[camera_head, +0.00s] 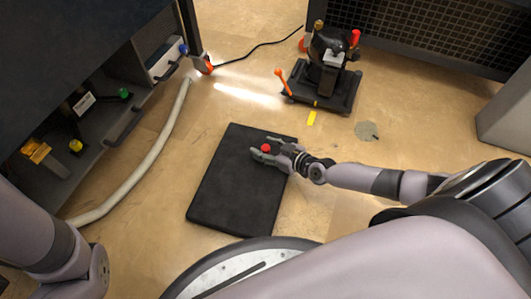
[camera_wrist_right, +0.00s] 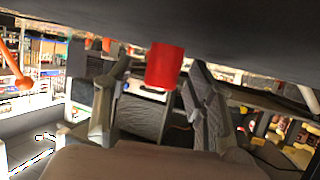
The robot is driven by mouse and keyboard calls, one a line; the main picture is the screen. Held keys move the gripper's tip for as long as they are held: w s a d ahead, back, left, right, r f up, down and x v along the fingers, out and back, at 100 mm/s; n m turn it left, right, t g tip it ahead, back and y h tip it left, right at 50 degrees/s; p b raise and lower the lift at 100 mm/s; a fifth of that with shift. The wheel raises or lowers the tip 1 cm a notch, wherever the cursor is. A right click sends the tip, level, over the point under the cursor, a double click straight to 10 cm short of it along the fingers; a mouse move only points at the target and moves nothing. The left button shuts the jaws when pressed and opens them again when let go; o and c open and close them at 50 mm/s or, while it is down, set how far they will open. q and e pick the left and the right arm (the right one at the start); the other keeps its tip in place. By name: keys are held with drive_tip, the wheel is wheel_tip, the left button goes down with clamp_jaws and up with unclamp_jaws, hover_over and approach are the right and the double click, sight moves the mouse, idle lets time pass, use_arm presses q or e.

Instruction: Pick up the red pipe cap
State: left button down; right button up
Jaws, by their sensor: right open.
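The red pipe cap (camera_head: 266,148) is a small red cylinder at the black mat (camera_head: 228,195) on the floor. In the right wrist view the cap (camera_wrist_right: 165,65) shows large, against the dark surface across the top. My right gripper (camera_head: 264,149) reaches in from the right, low over the mat's upper right part. Its jaws are open, with the cap between or just beyond the fingertips (camera_wrist_right: 156,82). I cannot tell whether either finger touches it. The left arm shows at the lower left, but its gripper is out of view.
A black pump unit (camera_head: 327,70) with red and orange parts stands on the floor beyond the mat. A pale hose (camera_head: 150,160) curves along the left, beside a dark cabinet (camera_head: 80,110) with open shelves.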

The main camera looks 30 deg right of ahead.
drive_tip(key=shift+w, duration=0.1)
drive_tip(key=shift+c, duration=0.2)
drive_tip(key=c, duration=0.8)
drive_tip(key=shift+r, duration=0.15)
